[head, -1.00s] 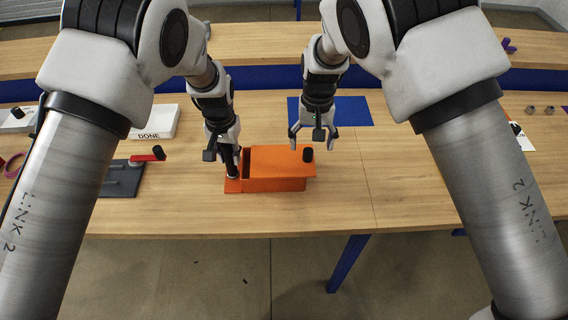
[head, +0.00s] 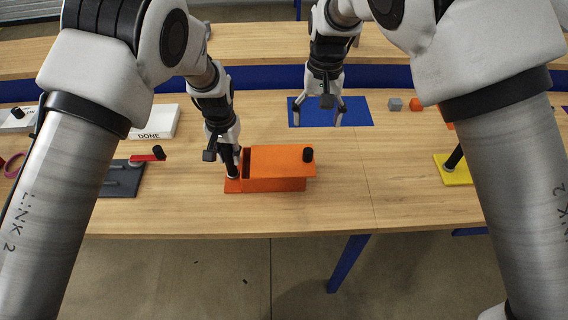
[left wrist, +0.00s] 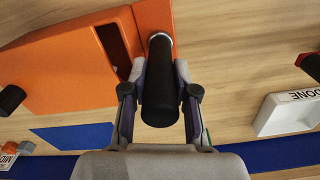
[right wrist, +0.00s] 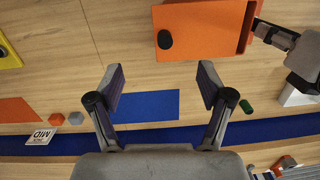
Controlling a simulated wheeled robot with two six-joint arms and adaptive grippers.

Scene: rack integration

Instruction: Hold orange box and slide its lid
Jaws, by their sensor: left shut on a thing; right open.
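The orange box (head: 275,185) stands near the front edge of the table. Its orange lid (head: 280,158) lies on top, with a black knob (head: 308,154) at its right end. A narrow dark gap shows at the box's left end, also in the left wrist view (left wrist: 113,50). My left gripper (head: 233,162) is shut on the black upright handle (left wrist: 161,85) on the box's left base. My right gripper (head: 325,118) is open and empty over the blue mat (head: 357,112), behind the box. In the right wrist view the lid (right wrist: 205,30) is beyond its fingers.
A white DONE tray (head: 160,122) and a dark grey plate with a red lever (head: 125,180) lie left of the box. A yellow base (head: 455,175) and small grey and orange blocks (head: 395,104) lie to the right. The table just right of the box is clear.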

